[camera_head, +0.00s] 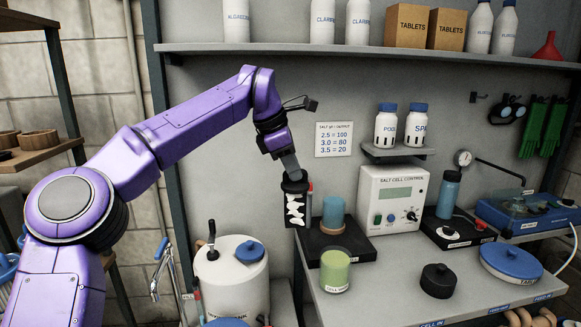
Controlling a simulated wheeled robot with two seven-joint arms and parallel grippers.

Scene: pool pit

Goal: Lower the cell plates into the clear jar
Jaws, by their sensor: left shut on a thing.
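My left gripper (290,163) is shut on the cell plates (295,208), a dark upright piece with white patches on its face. They hang below the gripper, in front of the grey back wall and above the left end of the bench. Just right of them, a blue-tinted cylinder (333,213) with a brownish lower part stands on a black base (357,242). A pale green jar (335,270) with a label stands on the bench in front of that base. I cannot tell for sure which of the two is the clear jar. My right gripper is out of view.
A white tank (231,275) with a blue cap stands left of the bench. A salt cell control box (392,199) is behind the base. A black cap (438,280) and a blue-lidded tub (511,262) are to the right. Bare bench (385,291) lies between jar and cap.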

